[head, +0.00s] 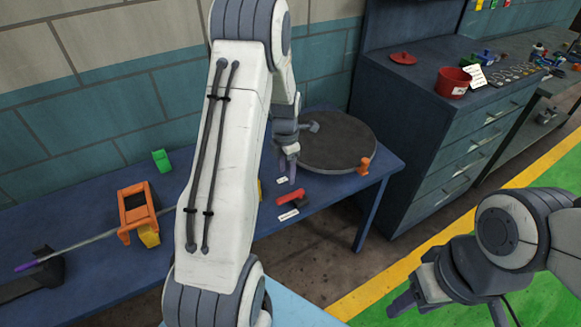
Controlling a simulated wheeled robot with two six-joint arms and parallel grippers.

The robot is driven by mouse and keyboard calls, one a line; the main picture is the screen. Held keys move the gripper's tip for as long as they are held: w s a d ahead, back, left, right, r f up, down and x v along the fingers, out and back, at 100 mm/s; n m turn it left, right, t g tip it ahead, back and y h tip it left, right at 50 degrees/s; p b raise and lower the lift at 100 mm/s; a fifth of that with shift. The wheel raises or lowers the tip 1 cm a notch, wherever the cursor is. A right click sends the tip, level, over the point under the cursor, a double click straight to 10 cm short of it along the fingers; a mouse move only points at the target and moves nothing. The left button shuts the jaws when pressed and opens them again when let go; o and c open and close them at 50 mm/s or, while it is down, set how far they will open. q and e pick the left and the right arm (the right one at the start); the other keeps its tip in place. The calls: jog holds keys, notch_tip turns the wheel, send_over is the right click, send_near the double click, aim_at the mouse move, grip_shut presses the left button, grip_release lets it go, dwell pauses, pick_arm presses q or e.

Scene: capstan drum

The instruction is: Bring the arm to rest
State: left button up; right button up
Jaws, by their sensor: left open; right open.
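My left arm rises across the middle of the head view, and its gripper (287,168) hangs open over the blue bench, at the left edge of a dark round disc (345,148). I see nothing between its fingers. A small grey piece (313,127) shows on the disc, beside the gripper; I cannot tell whether they touch. An orange piece (364,166) sits at the disc's right edge. My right gripper (450,307) is open and empty at the lower right, above the floor. The forearm hides part of the bench.
The blue bench (340,191) also bears a red block (291,197), an orange frame (136,209) and a green block (161,160). A dark drawer cabinet (440,150) with a red pot (453,83) stands at the right. Green floor (545,172) lies open beyond a yellow stripe.

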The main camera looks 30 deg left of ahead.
pick_arm(q)
jog(key=s+d+r+m, duration=0.4)
jog(key=d+r+m, duration=0.2)
jog(key=d+m, duration=0.4)
jog(key=s+d+r+m, duration=0.4)
jog(key=d+r+m, duration=0.2)
jog(key=d+m, duration=0.45)
jog(key=s+d+r+m, duration=0.1)
jog(key=s+d+m, duration=0.1)
jog(key=s+m, duration=0.3)
jog(key=s+d+r+m, duration=0.1)
jog(key=s+d+m, duration=0.2)
jog(key=s+m, duration=0.3)
jog(key=s+d+r+m+h, duration=0.1)
jog(key=s+d+m, duration=0.2)
jog(key=s+m, duration=0.3)
jog(key=shift+s+d+r, duration=0.25)
jog(key=shift+s+r, duration=0.15)
jog(key=shift+s, duration=0.1)
jog(key=shift+c, duration=0.6)
jog(key=shift+a, duration=0.1)
